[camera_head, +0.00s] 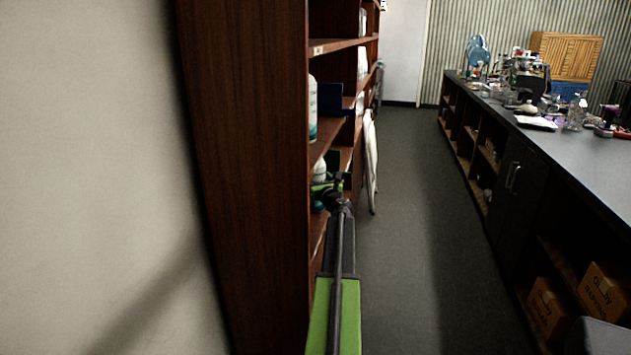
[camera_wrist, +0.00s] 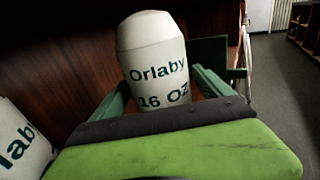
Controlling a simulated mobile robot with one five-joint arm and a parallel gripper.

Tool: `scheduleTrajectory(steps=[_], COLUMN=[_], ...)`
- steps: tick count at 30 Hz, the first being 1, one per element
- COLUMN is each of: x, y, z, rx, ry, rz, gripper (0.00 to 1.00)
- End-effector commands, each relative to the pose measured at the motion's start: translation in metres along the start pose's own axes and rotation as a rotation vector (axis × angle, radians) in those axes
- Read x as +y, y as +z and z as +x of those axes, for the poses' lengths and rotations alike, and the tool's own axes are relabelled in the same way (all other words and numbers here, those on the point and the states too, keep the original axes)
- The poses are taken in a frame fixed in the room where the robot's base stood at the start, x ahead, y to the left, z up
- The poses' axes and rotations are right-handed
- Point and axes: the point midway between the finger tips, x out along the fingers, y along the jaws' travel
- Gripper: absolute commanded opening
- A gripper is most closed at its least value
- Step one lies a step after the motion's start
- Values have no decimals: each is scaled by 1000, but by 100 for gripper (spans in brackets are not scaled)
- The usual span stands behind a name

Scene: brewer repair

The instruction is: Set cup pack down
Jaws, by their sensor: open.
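A white cup pack (camera_wrist: 155,60) with dark green "Orlaby 16 OZ" lettering stands upright in the wrist view, between the two green fingers of my gripper (camera_wrist: 163,92). The fingers are open, with the pack between them. The lower part of the pack is hidden behind my gripper body. In the head view my gripper (camera_head: 328,184) reaches in at a shelf of the brown bookcase (camera_head: 250,150). A white pack top (camera_head: 319,170) shows beside it there, partly hidden by the bookcase side.
Another white Orlaby pack (camera_wrist: 22,145) is close at the lower left in the wrist view. One white bottle-like pack (camera_head: 312,108) stands on the shelf above. A white folded object (camera_head: 371,160) leans by the bookcase. A cluttered black counter (camera_head: 600,160) lines the right; the grey aisle floor (camera_head: 410,220) is clear.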

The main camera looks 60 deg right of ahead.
Motion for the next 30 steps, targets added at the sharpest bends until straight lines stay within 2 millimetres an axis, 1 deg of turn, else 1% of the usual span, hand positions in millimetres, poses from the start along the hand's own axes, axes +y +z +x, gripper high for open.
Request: scheduleTrajectory(steps=[1, 2, 5, 9, 12, 15, 18, 20, 30], x=[0, 0, 1, 1, 1, 0, 0, 0, -1], y=[4, 2, 2, 2, 2, 2, 2, 2, 2], z=[-2, -7, -29, -67, -90, -107, -117, -120, -121], rx=[0, 0, 0, 0, 0, 0, 0, 0, 0], ry=[0, -1, -2, -3, -1, -3, -1, -1, -1], rz=[0, 0, 0, 0, 0, 0, 0, 0, 0], gripper=[89, 89, 89, 89, 89, 89, 89, 89, 89])
